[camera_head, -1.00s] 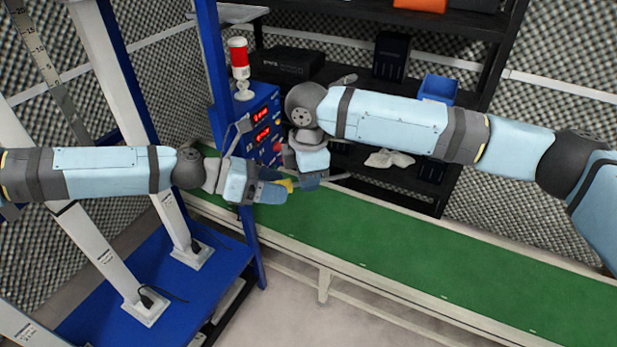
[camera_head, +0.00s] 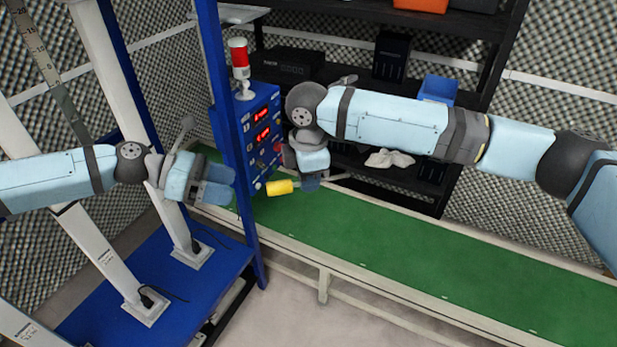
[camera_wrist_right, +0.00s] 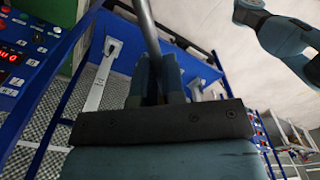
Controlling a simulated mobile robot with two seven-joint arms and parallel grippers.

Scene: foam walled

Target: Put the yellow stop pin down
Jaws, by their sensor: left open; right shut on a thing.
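The yellow stop pin (camera_head: 280,187) lies roughly level in the air above the far left end of the green conveyor belt, in front of the blue control panel. My right gripper (camera_head: 311,182) is shut on it, at the right of its yellow part. A thin grey rod (camera_wrist_right: 147,28) rises from between the right fingers (camera_wrist_right: 158,82) in the right wrist view, where the yellow part does not show. My left gripper (camera_head: 219,183) is open and empty, to the left of the pin and apart from it.
The green conveyor belt (camera_head: 400,257) runs to the lower right, clear along its middle. The blue control panel (camera_head: 262,132) with a red-topped beacon (camera_head: 240,65) stands close behind the grippers. A blue post (camera_head: 233,140) stands near my left gripper. Dark shelves (camera_head: 350,75) are behind.

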